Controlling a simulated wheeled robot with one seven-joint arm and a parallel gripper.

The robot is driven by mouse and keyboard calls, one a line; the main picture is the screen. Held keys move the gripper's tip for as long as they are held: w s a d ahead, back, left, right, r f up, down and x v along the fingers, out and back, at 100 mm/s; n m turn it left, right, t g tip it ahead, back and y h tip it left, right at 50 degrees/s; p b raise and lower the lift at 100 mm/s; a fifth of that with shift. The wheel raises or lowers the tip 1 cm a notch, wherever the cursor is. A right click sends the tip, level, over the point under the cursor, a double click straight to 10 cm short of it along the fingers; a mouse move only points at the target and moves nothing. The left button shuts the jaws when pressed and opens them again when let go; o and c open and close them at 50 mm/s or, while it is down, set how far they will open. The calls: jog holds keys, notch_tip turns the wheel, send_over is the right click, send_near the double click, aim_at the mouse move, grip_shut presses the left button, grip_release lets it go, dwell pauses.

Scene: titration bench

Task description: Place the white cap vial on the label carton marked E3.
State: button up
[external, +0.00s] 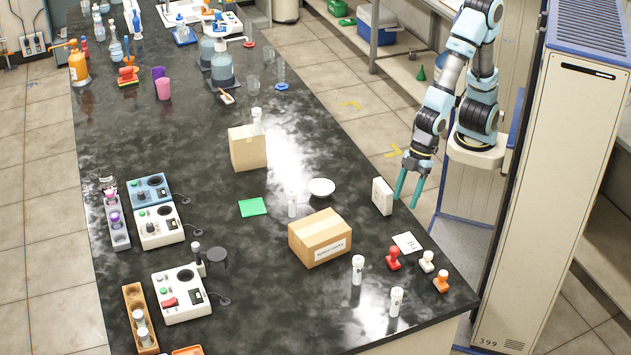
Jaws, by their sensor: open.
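The nearer brown carton (318,234) has a white label whose print is too small to read. A white card (407,243) with unclear dark marks lies to its right. I cannot tell which is marked E3. My gripper (407,200) is open and empty, fingers down, at the bench's right edge.
A white box (382,196) stands just left of my gripper. Several stamps (393,258) stand near the right edge. A white dish (321,187) and green pad (252,207) lie mid-bench. Instruments (181,294) and vial racks (139,318) line the left side.

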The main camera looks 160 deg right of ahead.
jog(key=s+a+f+n+g+y, duration=0.1)
jog(key=s+a+n+g, duration=0.1)
jog(key=s+a, duration=0.5)
jog(key=a+n, duration=0.1)
jog(key=a, duration=0.2)
jog(key=shift+s+a+n+g, duration=0.15)
jog(key=shift+s+n+g, duration=0.15)
jog(key=shift+g, duration=0.1)
jog(key=shift+o, duration=0.4)
jog(key=shift+f, duration=0.1)
